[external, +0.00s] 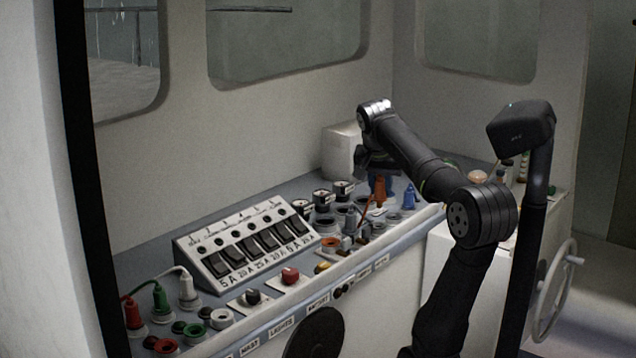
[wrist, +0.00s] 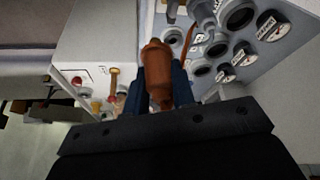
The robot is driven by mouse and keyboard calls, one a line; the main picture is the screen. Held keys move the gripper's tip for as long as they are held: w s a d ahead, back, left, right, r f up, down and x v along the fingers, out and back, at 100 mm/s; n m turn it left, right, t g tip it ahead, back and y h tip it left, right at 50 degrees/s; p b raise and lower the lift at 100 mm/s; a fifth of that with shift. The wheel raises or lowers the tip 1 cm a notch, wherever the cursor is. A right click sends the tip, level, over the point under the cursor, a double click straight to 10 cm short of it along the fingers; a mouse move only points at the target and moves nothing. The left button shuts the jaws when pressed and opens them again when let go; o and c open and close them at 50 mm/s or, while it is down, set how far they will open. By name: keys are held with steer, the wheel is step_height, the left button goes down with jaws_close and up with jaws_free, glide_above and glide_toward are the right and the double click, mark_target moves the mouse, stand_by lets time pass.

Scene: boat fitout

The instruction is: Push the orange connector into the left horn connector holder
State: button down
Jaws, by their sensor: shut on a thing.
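The orange connector (external: 379,192) is held upright between the blue fingers of my gripper (external: 380,178), above the right part of the console. In the wrist view the orange connector (wrist: 158,72) sits between the two blue fingers (wrist: 160,95), with an orange cable rising beside it. Several round grey holders lie below and around it, including one in the external view (external: 395,218) and one in the wrist view (wrist: 217,49). An orange-ringed holder (external: 331,243) is further left. I cannot read which holder is the left horn one.
Round gauges (external: 323,196) stand behind the holders. The switch panel (external: 245,245) and the red, green and white connectors (external: 160,299) are to the left. A white box (external: 342,150) stands behind my gripper.

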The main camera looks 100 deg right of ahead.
steer(key=s+d+f+m+g+y, duration=0.15)
steer(key=d+f+m, duration=0.4)
steer(key=d, duration=0.55)
steer(key=shift+m+g, duration=0.25)
steer(key=shift+s+a+f, duration=0.1)
steer(key=shift+s+f, duration=0.1)
steer(key=shift+f, duration=1.3)
steer(key=shift+s+a+f, duration=0.1)
steer(key=shift+s+f, duration=0.05)
steer(key=shift+f, duration=1.3)
steer(key=shift+f, duration=0.15)
steer(key=c, duration=1.1)
jaws_free()
steer(key=shift+c, duration=0.2)
